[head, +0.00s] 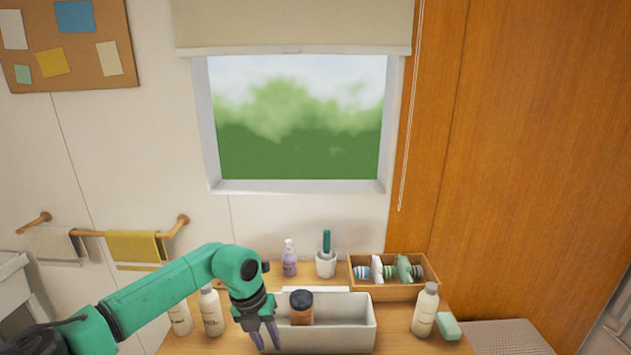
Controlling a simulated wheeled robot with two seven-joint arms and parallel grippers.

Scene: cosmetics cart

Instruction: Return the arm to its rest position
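My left arm, green with black joints, comes in from the left and bends down over the cart. Its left gripper (266,340) points down at the left end of a white bin (345,325). The two grey fingers are spread apart, with nothing visible between them. A brown bottle with a dark cap (301,308) stands in the bin, just right of the gripper and apart from it. My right gripper is not in view.
Another white bottle (425,310) and a green soap-like block (448,327) are at the right. A wooden tray (398,292), a cup (326,265) and a purple pump bottle (289,260) stand at the back.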

